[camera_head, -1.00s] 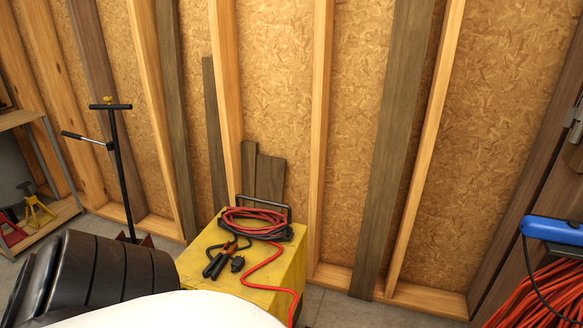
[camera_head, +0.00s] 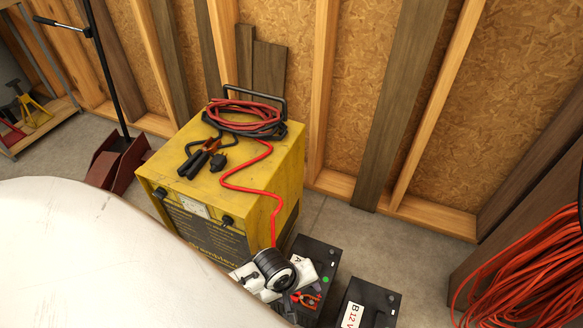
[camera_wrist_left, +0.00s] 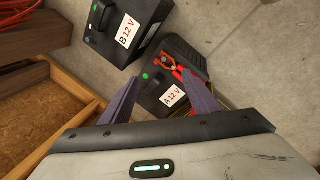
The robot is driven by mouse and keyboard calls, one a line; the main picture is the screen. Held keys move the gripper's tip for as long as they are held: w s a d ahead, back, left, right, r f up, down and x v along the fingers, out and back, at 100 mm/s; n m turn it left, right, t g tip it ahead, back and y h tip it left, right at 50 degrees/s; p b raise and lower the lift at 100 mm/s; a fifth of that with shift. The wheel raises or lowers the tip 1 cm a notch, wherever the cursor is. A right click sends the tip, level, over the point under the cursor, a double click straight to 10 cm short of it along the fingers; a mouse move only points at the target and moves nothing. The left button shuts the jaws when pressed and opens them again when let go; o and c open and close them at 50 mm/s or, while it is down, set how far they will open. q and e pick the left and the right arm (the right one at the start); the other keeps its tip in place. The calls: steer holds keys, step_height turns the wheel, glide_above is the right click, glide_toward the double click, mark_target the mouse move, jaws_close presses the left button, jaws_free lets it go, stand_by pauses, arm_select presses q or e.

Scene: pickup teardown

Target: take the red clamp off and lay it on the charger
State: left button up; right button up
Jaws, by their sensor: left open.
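The red clamp (camera_head: 306,298) is on top of battery A (camera_head: 317,257), at the end of the red cable. In the left wrist view the red clamp (camera_wrist_left: 174,68) shows at the top of battery A (camera_wrist_left: 160,98), close to the right-hand fingertip. My left gripper (camera_wrist_left: 159,76) is open, its two fingers pointing at battery A; contact cannot be told. In the head view my left gripper (camera_head: 284,284) is over the battery and partly covers it. The yellow charger (camera_head: 275,185) stands behind, with coiled cables and black clamp handles on top. My right gripper is not in view.
Battery B (camera_head: 368,300) stands to the right of battery A. A red jack base (camera_head: 115,160) is left of the charger. Orange cable (camera_head: 530,265) hangs at right. Floor is clear between.

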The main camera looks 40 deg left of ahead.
mark_target(300, 298)
arm_select(q)
steer(key=w+a+f+n+g+b, duration=0.1)
steer(key=f+n+b, duration=0.1)
steer(key=f+n, duration=0.1)
steer(key=w+a+f+n+g+y+b, duration=0.1)
steer(key=a+f+n+b, duration=0.1)
steer(key=f+n, duration=0.1)
steer(key=w+a+f+n+g+b, duration=0.1)
steer(key=a+f+n+b, duration=0.1)
steer(key=f+n+b, duration=0.1)
steer(key=shift+a+f, duration=0.1)
steer(key=shift+f, duration=0.45)
steer(key=shift+f+b, duration=0.35)
steer(key=shift+f, duration=0.2)
steer(key=shift+f+b, duration=0.35)
step_height(300, 298, down, 4)
steer(key=b, duration=0.3)
steer(key=shift+r, duration=0.15)
steer(key=shift+f, duration=0.3)
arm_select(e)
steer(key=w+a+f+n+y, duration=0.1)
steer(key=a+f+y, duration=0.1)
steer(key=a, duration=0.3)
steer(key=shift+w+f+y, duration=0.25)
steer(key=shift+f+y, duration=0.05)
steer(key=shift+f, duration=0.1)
arm_select(q)
steer(key=shift+r, duration=0.1)
steer(key=c, duration=1.3)
